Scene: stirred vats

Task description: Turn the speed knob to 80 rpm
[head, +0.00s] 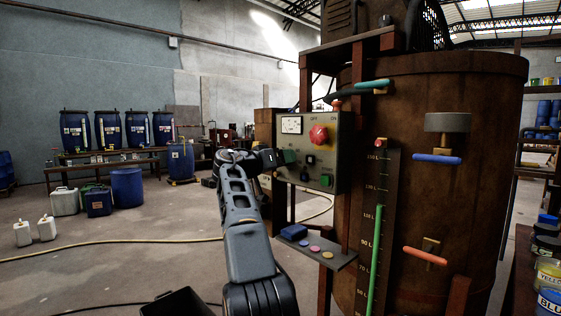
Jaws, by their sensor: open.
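The grey control panel (345,150) is fixed to the frame at the left of the brown vat (455,110). I cannot tell for certain which control is the speed knob, and no rpm reading is legible. My gripper (274,159) is open, at the panel's lower left edge beside the green button. Its fingers are small and dark, and contact cannot be told.
A small shelf (325,258) below the panel holds a blue block and several coloured discs. Valve handles in teal, blue (437,159) and orange (425,256) stick out from the vat. A yellow hose (110,247) crosses the floor at left, with open floor around it.

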